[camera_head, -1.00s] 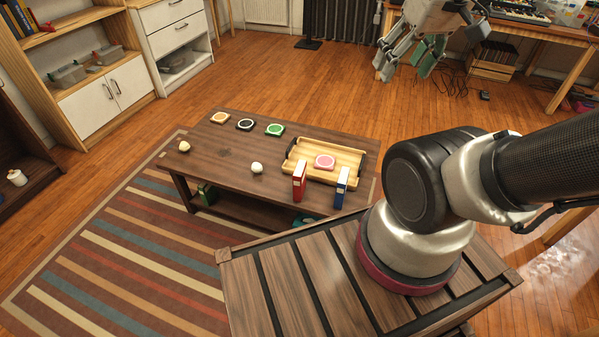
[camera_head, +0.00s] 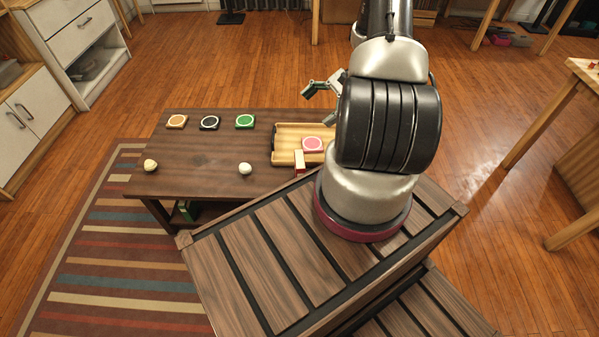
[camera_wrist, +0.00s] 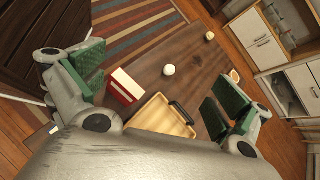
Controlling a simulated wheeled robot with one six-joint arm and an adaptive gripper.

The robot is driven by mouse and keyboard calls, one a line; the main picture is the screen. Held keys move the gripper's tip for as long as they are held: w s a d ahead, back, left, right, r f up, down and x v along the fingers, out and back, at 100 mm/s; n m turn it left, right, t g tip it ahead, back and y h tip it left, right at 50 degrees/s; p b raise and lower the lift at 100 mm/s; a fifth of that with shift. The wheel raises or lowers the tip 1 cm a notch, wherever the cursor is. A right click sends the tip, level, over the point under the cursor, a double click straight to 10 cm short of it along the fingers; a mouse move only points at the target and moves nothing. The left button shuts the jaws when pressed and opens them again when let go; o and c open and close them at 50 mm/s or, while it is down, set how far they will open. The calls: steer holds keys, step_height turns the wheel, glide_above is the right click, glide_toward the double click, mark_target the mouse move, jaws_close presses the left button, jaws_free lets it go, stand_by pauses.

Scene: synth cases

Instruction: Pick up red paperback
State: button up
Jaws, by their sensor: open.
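The red paperback (camera_wrist: 125,85) stands upright on the coffee table in the wrist view, its pale page edge and red cover showing. In the head view only a sliver of the red paperback (camera_head: 299,161) shows beside the wooden tray, partly hidden by my arm. My gripper (camera_wrist: 150,95) is open and empty, with its green-padded fingers wide apart. The book lies between them in the picture, nearer the left finger, and no contact shows. In the head view my gripper's fingers (camera_head: 322,89) show above the table's far edge, partly hidden behind my arm.
The wooden tray (camera_head: 288,130) holds a pink coaster (camera_head: 312,144). Orange (camera_head: 177,121), black (camera_head: 209,123) and green (camera_head: 244,121) coasters line the coffee table's (camera_head: 205,180) back. Two pale balls (camera_head: 150,165) (camera_head: 245,169) sit nearer the front.

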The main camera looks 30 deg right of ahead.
mark_target(301, 158)
steer(key=s+f+m+t+y, duration=0.1)
steer(key=s+f+m+t, duration=0.15)
steer(key=f, duration=0.55)
steer(key=s+f+m+t, duration=0.15)
steer(key=f+m, duration=0.25)
steer(key=f, duration=0.4)
steer(key=x, duration=0.8)
steer(key=shift+w+f, duration=0.25)
steer(key=shift+f, duration=0.05)
steer(key=c, duration=1.4)
steer(key=shift+c, duration=0.2)
steer(key=shift+r, duration=0.1)
